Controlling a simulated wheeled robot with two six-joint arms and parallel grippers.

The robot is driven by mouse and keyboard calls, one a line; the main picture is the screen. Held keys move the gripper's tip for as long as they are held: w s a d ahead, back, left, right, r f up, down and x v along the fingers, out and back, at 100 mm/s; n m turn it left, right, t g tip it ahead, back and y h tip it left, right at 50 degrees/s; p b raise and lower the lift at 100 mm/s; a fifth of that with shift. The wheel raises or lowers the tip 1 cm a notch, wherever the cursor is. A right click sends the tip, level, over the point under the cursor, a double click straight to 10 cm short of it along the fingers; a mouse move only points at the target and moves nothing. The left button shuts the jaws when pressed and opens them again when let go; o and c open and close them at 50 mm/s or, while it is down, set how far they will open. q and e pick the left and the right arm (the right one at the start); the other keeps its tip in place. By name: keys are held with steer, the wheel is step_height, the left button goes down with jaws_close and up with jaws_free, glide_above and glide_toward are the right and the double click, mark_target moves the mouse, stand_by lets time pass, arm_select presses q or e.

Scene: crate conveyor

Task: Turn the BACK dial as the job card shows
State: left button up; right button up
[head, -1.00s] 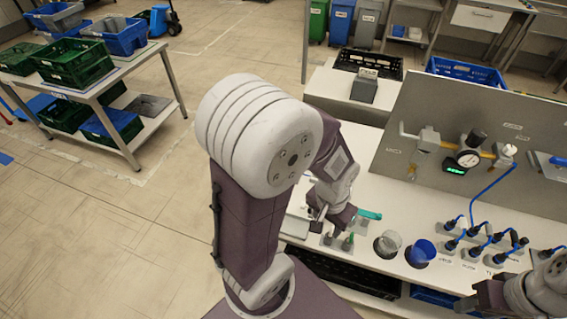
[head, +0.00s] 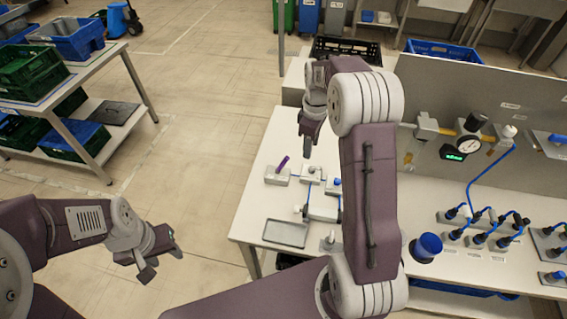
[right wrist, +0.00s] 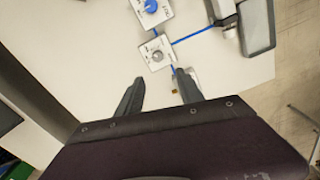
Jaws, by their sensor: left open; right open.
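Several small dial-like units stand on the white bench in the head view. One is a grey block with a purple handle (head: 282,164); near it are a pale-knobbed unit (head: 311,173) and a blue-knobbed unit (head: 334,184). The right wrist view shows a blue knob (right wrist: 150,6) and a grey knob (right wrist: 157,55) on white plates. I cannot tell which is the BACK dial, and I cannot make out the job card. My right gripper (head: 311,130) hangs over the bench's far part, open and empty (right wrist: 160,88). My left gripper (head: 158,258) is open, off the bench at lower left.
A grey tray (head: 286,232) lies at the bench's near left corner. A blue cup (head: 427,246) and blue-cabled connectors (head: 480,225) stand to the right. A grey panel (head: 500,100) with a gauge (head: 467,145) rises behind. My right arm hides the bench's middle.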

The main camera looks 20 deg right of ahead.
mark_target(312, 168)
steer(key=f, duration=0.6)
steer(key=s+d+f, duration=0.1)
steer(key=f, duration=0.3)
steer(key=shift+w+r, duration=0.1)
jaws_close()
